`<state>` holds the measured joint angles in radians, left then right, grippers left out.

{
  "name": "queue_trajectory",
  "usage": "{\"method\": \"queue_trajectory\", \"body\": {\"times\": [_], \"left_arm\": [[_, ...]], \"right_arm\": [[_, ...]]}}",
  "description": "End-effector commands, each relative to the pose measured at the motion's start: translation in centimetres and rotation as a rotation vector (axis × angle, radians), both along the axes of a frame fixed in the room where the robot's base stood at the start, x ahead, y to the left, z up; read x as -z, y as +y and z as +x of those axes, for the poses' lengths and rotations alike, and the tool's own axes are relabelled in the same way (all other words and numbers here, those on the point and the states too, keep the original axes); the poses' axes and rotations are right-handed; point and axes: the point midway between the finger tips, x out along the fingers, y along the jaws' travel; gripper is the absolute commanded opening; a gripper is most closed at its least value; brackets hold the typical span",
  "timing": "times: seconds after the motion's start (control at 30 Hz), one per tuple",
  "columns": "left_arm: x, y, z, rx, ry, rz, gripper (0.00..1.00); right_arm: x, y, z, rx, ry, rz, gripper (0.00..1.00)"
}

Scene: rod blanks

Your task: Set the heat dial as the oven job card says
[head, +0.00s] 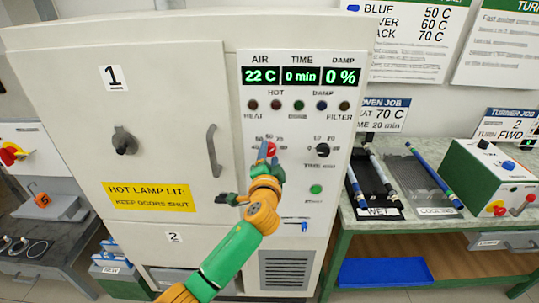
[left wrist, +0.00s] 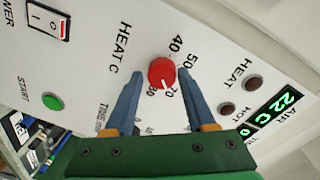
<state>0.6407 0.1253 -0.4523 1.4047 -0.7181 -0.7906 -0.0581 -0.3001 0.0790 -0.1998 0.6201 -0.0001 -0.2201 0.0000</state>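The red heat dial (head: 271,149) is on the white oven's front panel, partly hidden by my left gripper (head: 266,156) in the head view. In the left wrist view the heat dial (left wrist: 162,71) sits between my two blue fingers, with a visible gap on each side. Its white mark points near 70. My left gripper is open. The oven job card (head: 381,114) reads heat 70 C and time 20 min. My right gripper is not in view.
The black time dial (head: 322,150) is right of the heat dial, with a green start button (head: 316,189) below. The air display (head: 260,76) reads 22 C. A power switch (left wrist: 47,19) shows in the wrist view. Rod racks stand on the bench at right.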

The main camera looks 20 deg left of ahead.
Motion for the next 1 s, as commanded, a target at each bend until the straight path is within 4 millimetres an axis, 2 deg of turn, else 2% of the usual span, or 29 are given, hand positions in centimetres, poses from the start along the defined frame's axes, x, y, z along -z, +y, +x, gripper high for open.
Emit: {"method": "queue_trajectory", "body": {"times": [0.07, 0.4, 0.8, 1.0], "left_arm": [[0.0, 0.0, 0.0, 0.0, -0.001, 0.0, 0.75], [-0.2, -0.1, -0.3, 0.001, -0.005, 0.001, 0.75], [-0.2, -1.6, -6.3, 0.002, -0.004, -0.001, 0.75], [-0.5, -1.7, -6.9, 0.001, -0.004, 0.0, 0.75]], "right_arm": [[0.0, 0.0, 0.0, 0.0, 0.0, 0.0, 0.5], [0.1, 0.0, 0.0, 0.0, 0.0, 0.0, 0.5], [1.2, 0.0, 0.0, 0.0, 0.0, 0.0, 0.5], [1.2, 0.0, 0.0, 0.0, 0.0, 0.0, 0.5]]}}
